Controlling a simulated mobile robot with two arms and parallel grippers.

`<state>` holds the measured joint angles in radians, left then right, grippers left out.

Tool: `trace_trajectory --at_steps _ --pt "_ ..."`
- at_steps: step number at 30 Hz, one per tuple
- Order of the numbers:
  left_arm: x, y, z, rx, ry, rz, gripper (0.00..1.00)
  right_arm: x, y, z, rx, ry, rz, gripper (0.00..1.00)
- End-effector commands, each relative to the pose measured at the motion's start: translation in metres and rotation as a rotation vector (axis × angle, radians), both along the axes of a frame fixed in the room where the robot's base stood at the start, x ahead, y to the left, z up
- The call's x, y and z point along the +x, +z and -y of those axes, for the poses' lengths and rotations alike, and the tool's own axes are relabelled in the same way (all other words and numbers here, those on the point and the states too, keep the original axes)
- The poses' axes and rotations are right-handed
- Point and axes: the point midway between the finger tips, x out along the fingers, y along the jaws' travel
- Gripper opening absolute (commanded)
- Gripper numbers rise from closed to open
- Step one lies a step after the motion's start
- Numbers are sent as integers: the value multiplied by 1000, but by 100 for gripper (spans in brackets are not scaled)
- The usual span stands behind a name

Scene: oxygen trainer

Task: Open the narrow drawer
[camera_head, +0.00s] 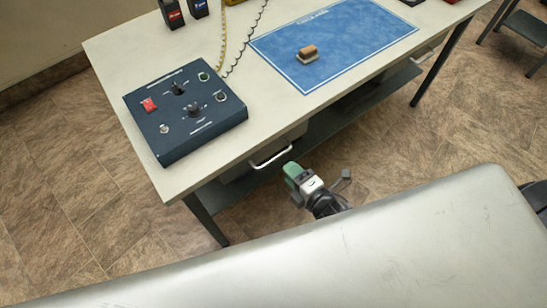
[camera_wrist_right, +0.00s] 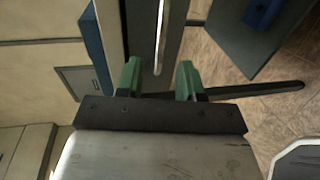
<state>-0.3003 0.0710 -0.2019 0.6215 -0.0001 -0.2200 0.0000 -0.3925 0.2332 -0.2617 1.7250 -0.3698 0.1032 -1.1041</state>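A drawer (camera_head: 287,140) with a pale bar handle (camera_head: 271,156) sits under the front edge of the table, right of the control box. It looks shut. My right gripper (camera_head: 292,170) has green fingertips and is just in front of the handle's right end in the head view. In the right wrist view my right gripper (camera_wrist_right: 160,73) is open, its two green fingers apart with nothing between them. The bright handle bar (camera_wrist_right: 160,38) lies ahead, lined up with the gap; contact is not visible. My left gripper is out of view.
The table (camera_head: 262,104) carries a dark blue control box (camera_head: 186,110), a blue mat (camera_head: 350,35) and a small wooden-topped block (camera_head: 308,53). Another drawer handle (camera_head: 431,50) shows farther right. A dark lower shelf (camera_head: 345,112) runs below.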

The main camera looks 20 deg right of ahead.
Motion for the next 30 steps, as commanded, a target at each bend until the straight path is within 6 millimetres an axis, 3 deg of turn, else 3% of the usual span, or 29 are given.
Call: trace_trajectory --at_steps 3,10,15,24,30 --pt "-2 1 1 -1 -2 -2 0 24 -4 -9 1 0 1 37" --pt "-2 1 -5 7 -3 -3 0 58 -12 -21 2 -2 -2 37" --pt "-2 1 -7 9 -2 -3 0 69 -15 -25 3 -2 -3 37" --pt "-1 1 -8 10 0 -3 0 70 -16 -26 2 -2 -4 37" --pt "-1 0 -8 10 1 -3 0 70 -16 -26 2 -2 -4 7"
